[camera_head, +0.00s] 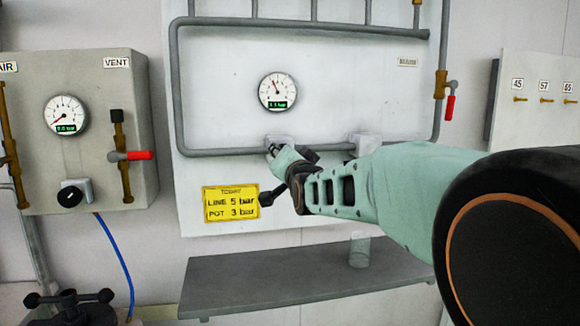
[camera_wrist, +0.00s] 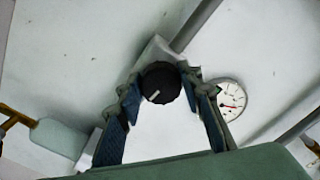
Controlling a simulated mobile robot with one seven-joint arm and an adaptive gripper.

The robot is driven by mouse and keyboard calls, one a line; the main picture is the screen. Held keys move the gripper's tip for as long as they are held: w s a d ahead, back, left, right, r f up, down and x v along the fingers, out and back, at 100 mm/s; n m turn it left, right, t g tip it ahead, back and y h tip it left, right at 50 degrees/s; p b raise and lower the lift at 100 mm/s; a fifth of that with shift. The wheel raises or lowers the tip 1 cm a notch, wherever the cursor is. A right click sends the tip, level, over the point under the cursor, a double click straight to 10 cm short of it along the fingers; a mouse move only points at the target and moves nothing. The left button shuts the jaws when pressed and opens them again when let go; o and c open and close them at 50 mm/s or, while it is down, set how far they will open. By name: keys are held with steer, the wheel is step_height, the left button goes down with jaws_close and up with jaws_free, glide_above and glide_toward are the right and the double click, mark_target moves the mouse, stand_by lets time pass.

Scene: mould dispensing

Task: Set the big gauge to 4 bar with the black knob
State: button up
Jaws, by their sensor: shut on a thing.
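The big round white gauge (camera_head: 277,91) is on the middle wall panel. Its green readout looks like 3.3 bar, though the digits are small, and its red needle points up and slightly left. The gauge also shows in the wrist view (camera_wrist: 230,99), tilted. The black knob (camera_wrist: 160,83) with a white pointer mark is in the middle of the wrist view, on a pale block. My gripper (camera_wrist: 163,90) is shut on this knob, one finger on each side. In the head view my gripper (camera_head: 284,152) is below the gauge and hides the knob.
A yellow sign (camera_head: 230,203) reads line 5 bar, pot 3 bar. A grey shelf (camera_head: 250,285) below holds a clear cup (camera_head: 359,250).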

steer(key=shift+r+m+b, duration=0.1)
steer(key=shift+m+b, duration=0.2)
steer(key=shift+m, duration=0.2)
steer(key=o, duration=1.1)
step_height(320, 180, up, 10)
steer(key=shift+f, duration=0.1)
